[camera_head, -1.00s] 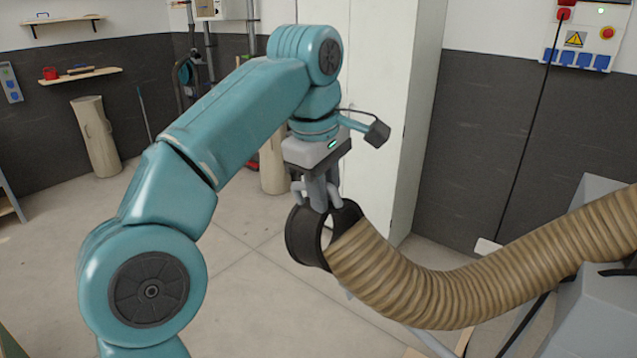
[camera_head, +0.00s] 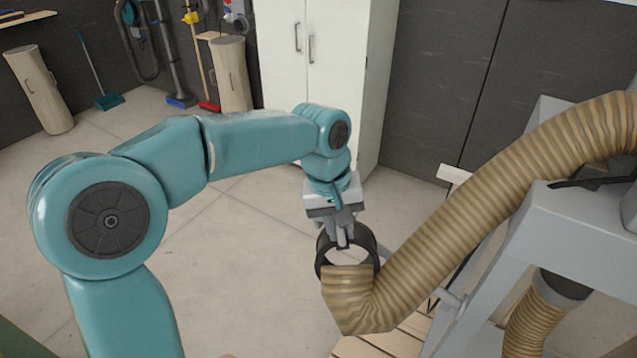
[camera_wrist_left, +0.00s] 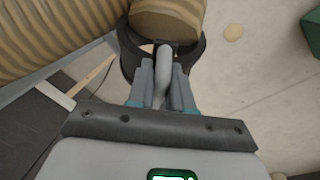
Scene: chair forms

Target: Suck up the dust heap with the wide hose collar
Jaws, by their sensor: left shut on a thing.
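The wide black hose collar (camera_head: 367,240) sits at the end of a tan ribbed hose (camera_head: 440,225). A small flat tan patch, which looks like the dust heap (camera_wrist_left: 234,32), lies on the floor in the left wrist view, apart from the collar. My right gripper is not in view.
A grey machine frame (camera_head: 570,230) stands at the right with the hose running over it. A slatted wooden surface (camera_head: 385,345) lies below the hose. A white cabinet (camera_head: 340,60) stands behind. The floor (camera_head: 235,255) left of the collar is clear.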

